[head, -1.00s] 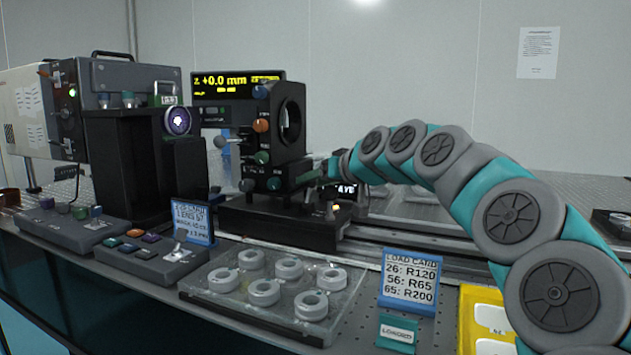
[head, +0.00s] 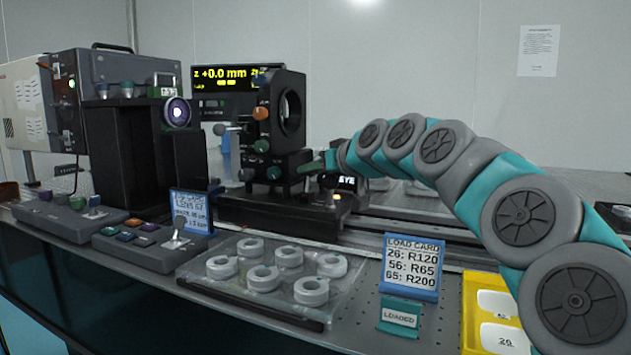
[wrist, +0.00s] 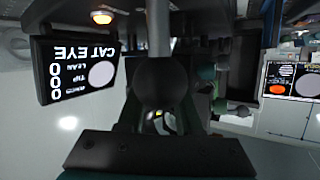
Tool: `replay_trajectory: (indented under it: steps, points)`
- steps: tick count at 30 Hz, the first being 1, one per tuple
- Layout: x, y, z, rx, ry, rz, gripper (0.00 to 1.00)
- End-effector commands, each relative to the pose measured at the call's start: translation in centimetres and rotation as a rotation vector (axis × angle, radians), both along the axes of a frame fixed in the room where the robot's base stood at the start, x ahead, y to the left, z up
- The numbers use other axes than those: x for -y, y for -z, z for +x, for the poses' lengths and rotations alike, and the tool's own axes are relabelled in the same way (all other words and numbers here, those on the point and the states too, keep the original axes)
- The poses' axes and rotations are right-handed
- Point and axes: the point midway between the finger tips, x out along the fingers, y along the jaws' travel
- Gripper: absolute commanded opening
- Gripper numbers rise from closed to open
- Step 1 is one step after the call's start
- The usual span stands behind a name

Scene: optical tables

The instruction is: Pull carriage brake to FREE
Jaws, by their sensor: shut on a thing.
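The black lens carriage (head: 270,210) sits on the rail in the middle of the head view, with a round black mount (head: 290,115) and coloured knobs above it. My gripper (wrist: 165,110) is at the carriage's right side; in the head view its fingers are mostly hidden. In the wrist view its dark jaws are shut on a dark ball knob (wrist: 160,84) at the end of a grey rod (wrist: 158,30). This looks like the brake lever, but no brake or FREE label is readable. A CAT EYE display (wrist: 75,68) stands beside it and also shows in the head view (head: 347,183).
A clear tray of white rings (head: 262,278), a load card (head: 411,265) and a yellow tray (head: 472,310) stand in front. Switch boxes (head: 140,245) and a lens card (head: 190,212) are at left.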

Motion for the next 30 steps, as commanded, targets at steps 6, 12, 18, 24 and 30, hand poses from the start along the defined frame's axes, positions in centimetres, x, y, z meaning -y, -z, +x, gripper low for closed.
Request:
replay_trajectory:
  steps: [6,12,18,24,30]
  points:
    - [-0.2,0.17,-0.63,0.104,0.001,-0.035,0.0]
    - [-0.22,-0.17,-0.72,0.116,0.001,-0.041,0.0]
    - [-0.22,-0.17,-0.72,0.115,0.001,-0.042,0.39]
    - [-0.22,-0.14,-0.72,0.115,0.0,-0.041,0.61]
    - [-0.22,-0.14,-0.72,0.115,0.0,-0.041,0.64]
